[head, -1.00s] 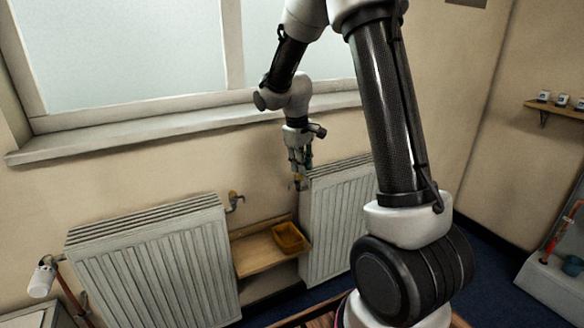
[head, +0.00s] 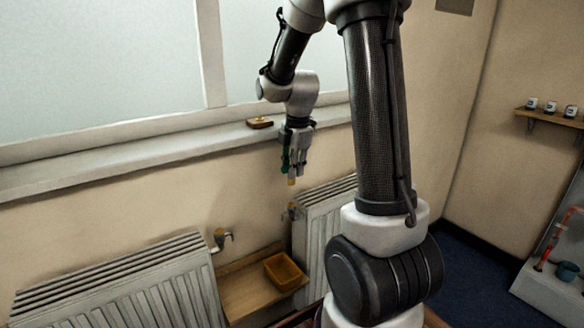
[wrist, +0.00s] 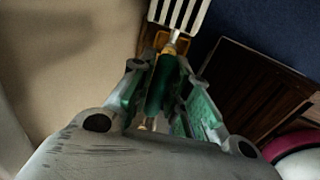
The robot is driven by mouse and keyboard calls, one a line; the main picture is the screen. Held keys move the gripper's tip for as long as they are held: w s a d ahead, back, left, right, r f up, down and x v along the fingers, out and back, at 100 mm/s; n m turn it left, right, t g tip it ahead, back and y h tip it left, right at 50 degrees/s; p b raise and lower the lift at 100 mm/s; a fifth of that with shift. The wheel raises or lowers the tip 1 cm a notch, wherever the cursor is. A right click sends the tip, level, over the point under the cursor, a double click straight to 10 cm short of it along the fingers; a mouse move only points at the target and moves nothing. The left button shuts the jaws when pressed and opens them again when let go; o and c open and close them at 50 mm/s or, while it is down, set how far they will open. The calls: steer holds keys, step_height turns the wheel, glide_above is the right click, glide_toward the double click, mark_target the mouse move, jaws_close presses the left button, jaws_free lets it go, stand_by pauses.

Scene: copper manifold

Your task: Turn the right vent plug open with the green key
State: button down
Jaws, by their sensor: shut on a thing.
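My gripper (head: 292,167) is shut on the green key (wrist: 160,84), which points downward. In the wrist view its green handle sits between the fingers and its pale tip reaches past them. In the head view a yellowish end (head: 291,181) shows below the fingers. The right vent plug (head: 292,209) appears as a small brass fitting at the top left corner of the right radiator (head: 312,240). The key's end is above this fitting, with a visible gap in the head view. I cannot tell how the plug is turned.
The left radiator (head: 120,282) has a similar brass fitting (head: 222,237) at its right end. An amber tray (head: 284,272) sits on a wooden shelf (head: 245,293) between the radiators. A small wooden block with a yellow top (head: 260,122) is on the windowsill (head: 150,149).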

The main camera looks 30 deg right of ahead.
mark_target(294, 181)
steer(key=shift+f, duration=2.5)
steer(key=shift+f, duration=1.1)
steer(key=shift+n, duration=1.1)
steer(key=shift+f+n+y, duration=0.1)
steer(key=shift+n+y, duration=0.2)
steer(key=shift+n, duration=0.8)
